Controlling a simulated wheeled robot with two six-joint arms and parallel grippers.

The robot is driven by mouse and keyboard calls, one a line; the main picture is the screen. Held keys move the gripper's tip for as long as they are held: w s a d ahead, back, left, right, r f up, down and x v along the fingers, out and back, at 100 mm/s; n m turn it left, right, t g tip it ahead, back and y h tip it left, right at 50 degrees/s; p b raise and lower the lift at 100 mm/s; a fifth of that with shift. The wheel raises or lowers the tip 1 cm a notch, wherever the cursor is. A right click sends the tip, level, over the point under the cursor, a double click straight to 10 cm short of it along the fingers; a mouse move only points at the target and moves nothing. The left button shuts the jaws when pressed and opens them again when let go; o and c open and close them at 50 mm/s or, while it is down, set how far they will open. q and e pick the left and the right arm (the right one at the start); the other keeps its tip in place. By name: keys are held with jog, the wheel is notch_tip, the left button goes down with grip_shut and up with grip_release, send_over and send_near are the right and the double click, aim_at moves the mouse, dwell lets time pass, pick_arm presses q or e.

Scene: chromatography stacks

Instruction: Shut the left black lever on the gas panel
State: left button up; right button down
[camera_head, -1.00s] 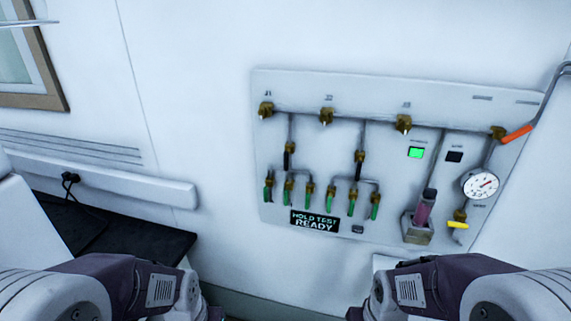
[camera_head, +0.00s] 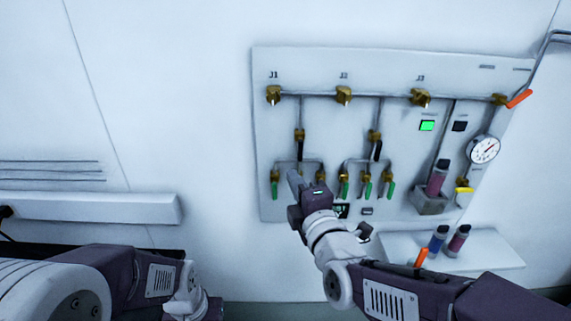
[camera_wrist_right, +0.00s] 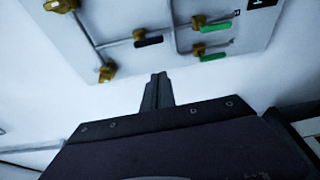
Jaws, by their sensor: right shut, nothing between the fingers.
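The gas panel (camera_head: 400,72) is on the white wall. Its left black lever (camera_head: 300,152) hangs down below a brass valve, in line with the vertical pipe. In the right wrist view, turned sideways, this black lever (camera_wrist_right: 149,42) lies along its pipe. My right gripper (camera_head: 294,175) is in front of the panel, slightly below the left black lever and apart from it. Its fingers (camera_wrist_right: 157,82) are shut and empty. A second black lever (camera_head: 377,151) hangs further right. My left arm is low at the left, and its gripper is out of view.
Green levers (camera_head: 389,190) hang in a row below the black ones, partly hidden by my right gripper. A gauge (camera_head: 484,149), orange lever (camera_head: 519,98) and vial holder (camera_head: 431,203) are at the right. Vials stand on a shelf (camera_head: 490,254) below.

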aim_at(300, 151)
pick_arm(q)
jog(key=shift+s+d+r+p, duration=0.1)
jog(key=shift+d+r+p, duration=0.25)
jog(key=shift+d+p, duration=0.1)
pick_arm(e)
jog(key=w+y, duration=0.1)
jog(key=w, duration=0.7)
jog(key=shift+w+d, duration=0.15)
jog(key=shift+w, duration=0.1)
